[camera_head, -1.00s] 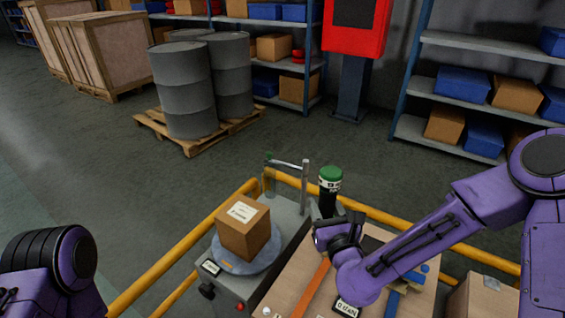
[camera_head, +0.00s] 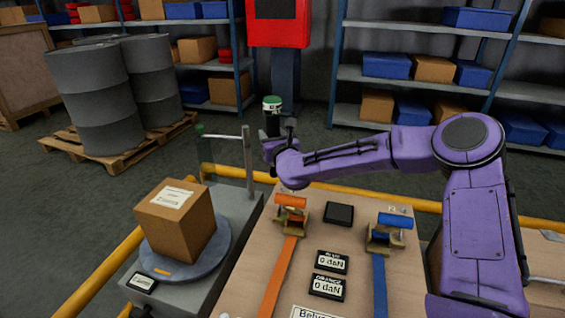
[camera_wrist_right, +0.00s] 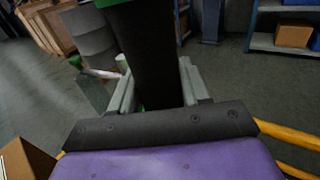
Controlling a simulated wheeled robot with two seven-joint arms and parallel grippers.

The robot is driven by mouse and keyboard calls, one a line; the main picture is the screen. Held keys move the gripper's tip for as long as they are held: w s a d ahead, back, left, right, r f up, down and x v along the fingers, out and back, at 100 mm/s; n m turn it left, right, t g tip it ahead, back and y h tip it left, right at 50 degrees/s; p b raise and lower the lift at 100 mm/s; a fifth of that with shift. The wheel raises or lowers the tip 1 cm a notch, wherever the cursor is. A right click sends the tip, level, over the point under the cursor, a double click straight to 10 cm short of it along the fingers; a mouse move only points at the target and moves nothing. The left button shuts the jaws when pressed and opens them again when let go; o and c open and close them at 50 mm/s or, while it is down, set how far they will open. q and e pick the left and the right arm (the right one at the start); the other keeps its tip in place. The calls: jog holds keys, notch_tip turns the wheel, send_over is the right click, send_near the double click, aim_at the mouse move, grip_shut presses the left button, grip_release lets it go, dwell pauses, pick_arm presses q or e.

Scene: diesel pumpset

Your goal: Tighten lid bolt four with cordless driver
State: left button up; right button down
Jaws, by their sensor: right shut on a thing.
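My right gripper (camera_head: 279,143) is shut on a black, green-topped tool (camera_head: 272,118) and holds it upright above the far edge of the wooden bench. The tool has a white label band below its green top. In the right wrist view, the tool (camera_wrist_right: 150,60) stands between the two grey fingers of my right gripper (camera_wrist_right: 157,92); its lower end is mostly hidden. I cannot tell from its shape whether it is the cordless driver. I see no lid and no lid bolts. My left gripper is out of view.
The wooden bench (camera_head: 245,262) carries an orange strap (camera_head: 278,278), a blue strap (camera_head: 380,285) and small black displays (camera_head: 332,262). A cardboard box (camera_head: 175,225) sits on a round plate at the left. Yellow rails (camera_head: 105,272) edge the area; drums (camera_head: 100,100) and shelves stand behind.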

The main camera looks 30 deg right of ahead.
pick_arm(q)
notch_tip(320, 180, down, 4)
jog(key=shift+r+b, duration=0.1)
jog(key=shift+b, duration=0.95)
pick_arm(e)
jog(key=shift+m+h, duration=0.3)
jog(key=d, duration=0.1)
jog(key=w+d+f, duration=0.1)
jog(key=d, duration=0.1)
jog(key=d+f, duration=0.1)
jog(key=shift+w+d+f, duration=0.15)
jog(key=shift+w+d, duration=0.1)
pick_arm(q)
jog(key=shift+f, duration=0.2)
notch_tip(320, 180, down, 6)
jog(key=b, duration=0.5)
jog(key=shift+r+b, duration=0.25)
jog(key=shift+b, duration=0.15)
pick_arm(e)
notch_tip(320, 180, down, 5)
jog(key=shift+r, duration=0.15)
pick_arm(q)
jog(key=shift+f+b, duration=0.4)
pick_arm(e)
jog(key=shift+s+r, duration=0.1)
